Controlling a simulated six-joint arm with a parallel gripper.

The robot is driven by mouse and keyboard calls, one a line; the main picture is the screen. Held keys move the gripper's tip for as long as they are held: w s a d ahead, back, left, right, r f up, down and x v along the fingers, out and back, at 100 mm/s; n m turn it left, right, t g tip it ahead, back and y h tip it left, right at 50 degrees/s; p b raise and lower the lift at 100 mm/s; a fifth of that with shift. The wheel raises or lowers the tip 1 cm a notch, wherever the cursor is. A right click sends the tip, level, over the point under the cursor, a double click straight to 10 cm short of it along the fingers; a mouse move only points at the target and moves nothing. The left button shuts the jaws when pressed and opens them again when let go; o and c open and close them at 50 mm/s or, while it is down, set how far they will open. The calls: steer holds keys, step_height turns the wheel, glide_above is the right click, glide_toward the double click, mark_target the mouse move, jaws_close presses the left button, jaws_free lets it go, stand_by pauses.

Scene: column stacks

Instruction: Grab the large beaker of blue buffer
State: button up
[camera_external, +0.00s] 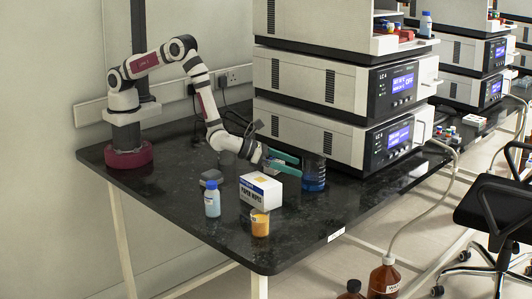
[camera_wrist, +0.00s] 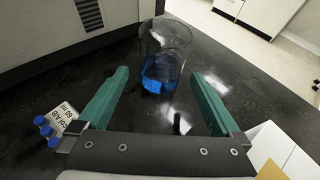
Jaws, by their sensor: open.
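The large beaker of blue buffer (camera_external: 314,174) stands upright on the black bench, close to the front of the instrument stack. It is clear glass with blue liquid in its lower part. In the wrist view the beaker (camera_wrist: 162,62) stands ahead of my gripper, a little above the picture's middle. My gripper (camera_external: 299,166) is low over the bench, to the left of the beaker in the external view. In the wrist view its two green fingers (camera_wrist: 160,76) are spread wide and empty, with the beaker beyond or near the fingertips; whether any finger touches it I cannot tell.
A paper wipes box (camera_external: 259,192) stands near my gripper, with a small beaker of orange liquid (camera_external: 260,223) and a blue-capped bottle (camera_external: 212,200) nearby. The instrument stack (camera_external: 330,90) rises behind. Blue-capped vials (camera_wrist: 45,131) lie left of the fingers in the wrist view.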

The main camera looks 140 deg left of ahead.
mark_target(303, 169)
steer(key=x, duration=0.5)
steer(key=shift+w+a+f, duration=0.15)
steer(key=shift+w, duration=0.15)
steer(key=c, duration=1.3)
steer(key=shift+c, duration=0.2)
step_height(303, 169, up, 2)
steer(key=shift+r, duration=0.1)
steer(key=shift+d+r, duration=0.15)
steer(key=shift+r, duration=0.45)
steer(key=shift+d+r, duration=0.2)
steer(key=shift+r, duration=0.4)
steer(key=s+d+r, duration=0.1)
steer(key=d+r, duration=0.5)
steer(key=d, duration=0.5)
steer(key=shift+r, duration=0.25)
